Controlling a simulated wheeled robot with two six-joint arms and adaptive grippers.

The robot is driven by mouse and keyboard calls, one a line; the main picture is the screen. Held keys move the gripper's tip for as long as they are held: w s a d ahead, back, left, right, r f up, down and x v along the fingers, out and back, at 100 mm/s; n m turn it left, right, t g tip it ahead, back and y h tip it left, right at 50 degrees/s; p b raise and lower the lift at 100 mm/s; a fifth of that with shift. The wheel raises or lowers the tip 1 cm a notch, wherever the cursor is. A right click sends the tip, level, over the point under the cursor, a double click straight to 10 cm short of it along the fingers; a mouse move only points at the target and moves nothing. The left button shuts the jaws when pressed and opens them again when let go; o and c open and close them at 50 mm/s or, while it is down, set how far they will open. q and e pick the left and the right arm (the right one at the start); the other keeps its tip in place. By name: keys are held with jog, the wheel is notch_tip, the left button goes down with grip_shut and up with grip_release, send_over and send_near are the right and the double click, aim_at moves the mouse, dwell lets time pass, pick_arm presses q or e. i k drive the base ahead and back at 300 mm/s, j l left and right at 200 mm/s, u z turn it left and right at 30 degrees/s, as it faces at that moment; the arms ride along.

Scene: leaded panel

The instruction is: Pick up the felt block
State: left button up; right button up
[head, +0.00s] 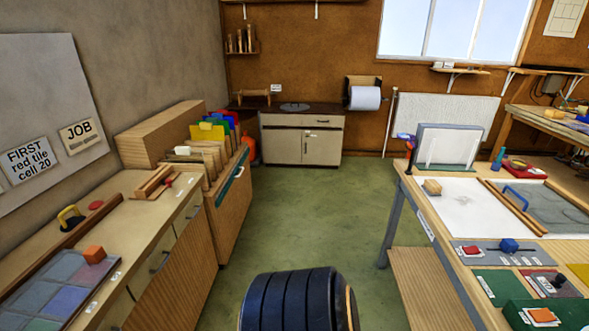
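Several small blocks are in view, and I cannot tell for sure which is the felt block. Neither of my grippers shows in the head view, and nothing is seen held.
The right-hand workbench (436,240) carries coloured mats, a wooden strip and a white upright stand (446,147). A green box (517,316) stands at its near end. The left counter (150,222) has drawers.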

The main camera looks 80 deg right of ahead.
aim_at(431, 187)
jog(key=z, duration=3.8)
jog(key=i+j+z, duration=0.15)
jog(key=i+j, duration=0.2)
jog(key=i+j+z, duration=0.1)
jog(key=i+j, duration=0.25)
jog(key=j, duration=0.2)
jog(key=i+j+z, duration=0.15)
jog(key=i+j, duration=0.15)
jog(key=j, duration=0.2)
jog(key=i+j+z, duration=0.15)
jog(key=i+j, duration=0.15)
jog(key=j, duration=0.25)
jog(key=i+j+z, duration=0.1)
jog(key=i+j, duration=0.15)
jog(key=j, duration=0.3)
jog(key=i+j+z, duration=0.15)
jog(key=j, duration=0.45)
jog(key=i+j+z, duration=0.15)
jog(key=i+j, duration=0.15)
jog(key=j, duration=0.3)
jog(key=i+j+z, duration=0.1)
jog(key=j, duration=0.55)
jog(key=i, duration=0.1)
